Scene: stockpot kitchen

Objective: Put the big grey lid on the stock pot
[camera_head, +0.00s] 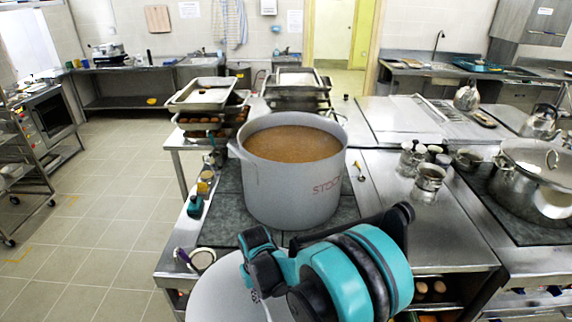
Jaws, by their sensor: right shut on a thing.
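The stock pot (292,190) is a large grey pot with red lettering on its side. It stands upright and open on the dark stove top, filled with brown liquid. The big grey lid (218,291) is at the bottom of the view, nearer to me than the pot and apart from its rim; the lower part is cut off. My right gripper (262,285) is shut on the lid above its top; the fingertips and lid handle are mostly hidden by my teal and black arm. My left gripper is not in view.
Stacked metal trays (200,94) stand behind the pot on the left. Small steel containers (429,182) and a lidded steel pot (535,180) are on the right. A spoon (359,171) lies beside the pot. Bottles and small items line the counter's left edge.

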